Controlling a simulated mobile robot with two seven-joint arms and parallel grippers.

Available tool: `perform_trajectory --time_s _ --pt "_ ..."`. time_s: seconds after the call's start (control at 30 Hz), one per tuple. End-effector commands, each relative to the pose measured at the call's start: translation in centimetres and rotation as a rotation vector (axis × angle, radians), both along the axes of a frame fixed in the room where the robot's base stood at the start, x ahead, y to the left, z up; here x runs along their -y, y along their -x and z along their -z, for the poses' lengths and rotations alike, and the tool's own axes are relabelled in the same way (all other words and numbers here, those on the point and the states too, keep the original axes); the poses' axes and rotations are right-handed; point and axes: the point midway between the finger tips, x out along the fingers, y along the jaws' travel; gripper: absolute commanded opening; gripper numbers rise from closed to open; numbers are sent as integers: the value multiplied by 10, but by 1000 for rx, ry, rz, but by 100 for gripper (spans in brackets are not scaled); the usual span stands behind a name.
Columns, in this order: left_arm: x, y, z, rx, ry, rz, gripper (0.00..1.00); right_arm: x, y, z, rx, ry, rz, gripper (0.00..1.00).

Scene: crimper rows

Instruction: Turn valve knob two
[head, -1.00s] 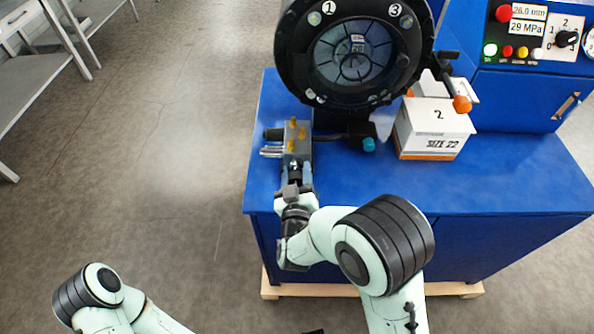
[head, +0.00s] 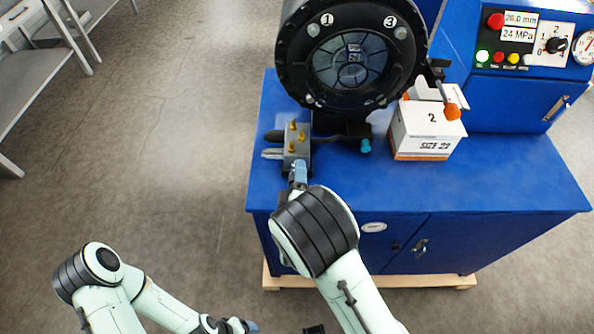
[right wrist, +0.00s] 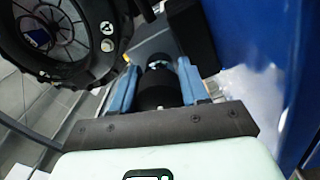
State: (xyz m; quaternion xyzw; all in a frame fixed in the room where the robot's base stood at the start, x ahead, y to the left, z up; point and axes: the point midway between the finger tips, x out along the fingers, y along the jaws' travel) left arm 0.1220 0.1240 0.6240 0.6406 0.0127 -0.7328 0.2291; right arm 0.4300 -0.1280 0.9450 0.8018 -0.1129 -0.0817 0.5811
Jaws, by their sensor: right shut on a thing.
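A grey valve block (head: 297,138) with several brass-coloured fittings on top stands near the left edge of the blue bench. My right gripper (head: 299,174) is at the near end of this block, partly hidden by my own arm. In the right wrist view its blue fingers (right wrist: 156,84) are shut on a black cylindrical knob (right wrist: 154,93), one finger on each side. No number shows on this knob, so I cannot tell whether it is knob two. My left gripper (head: 240,326) is low at the bottom edge, away from the bench; its jaws are unclear.
A large black round crimper head (head: 290,65) stands behind the block. A white box (head: 425,125) marked 2 is to its right. A control panel (head: 520,42) with a dial is at upper right. The bench's front right top (head: 500,180) is clear.

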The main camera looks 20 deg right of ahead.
Motion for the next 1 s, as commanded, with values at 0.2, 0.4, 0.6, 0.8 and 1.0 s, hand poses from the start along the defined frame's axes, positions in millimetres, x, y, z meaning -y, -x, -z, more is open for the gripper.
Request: perform_trajectory --time_s 0.2,0.4,0.6,0.8,1.0 --pt "0 -6 -8 7 0 0 79 0 0 0 -34 109 0 14" --pt "0 -8 -11 9 0 0 79 0 0 0 -48 157 1 14" --pt "0 -8 -12 9 0 0 79 1 1 1 -53 171 1 14" --pt "0 -8 -11 9 0 0 79 1 1 1 -53 171 1 14" --pt "0 -8 -11 9 0 0 79 1 1 1 -53 171 1 70"
